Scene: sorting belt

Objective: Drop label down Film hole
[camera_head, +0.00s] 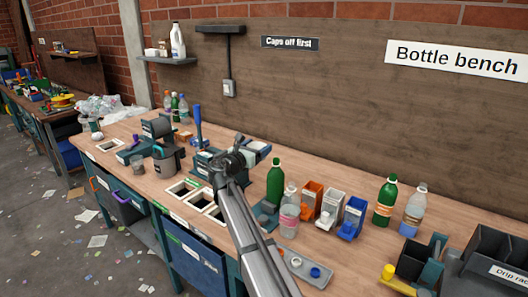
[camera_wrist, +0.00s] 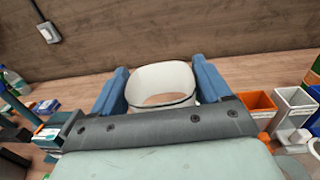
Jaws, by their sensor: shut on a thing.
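My gripper (camera_head: 262,149) is above the bench, right of the square holes. In the wrist view its two blue fingers (camera_wrist: 163,86) are on either side of a white curved band, the label (camera_wrist: 163,74), and are shut on it. The label is open in the middle, with bench showing through. Square pale-rimmed holes (camera_head: 182,188) lie in the bench top near its front edge, left of my arm. Another hole (camera_head: 109,145) is farther left. The hole tags on the front edge are too small to read, so I cannot tell which is Film. My arm may cover part of the row.
A green bottle (camera_head: 275,181) and a clear bottle (camera_head: 290,212) stand right of my arm, beside orange, white and blue bins (camera_head: 353,217). A blue-handled device (camera_head: 198,130) stands behind the holes. A dark rack (camera_head: 495,280) is at far right.

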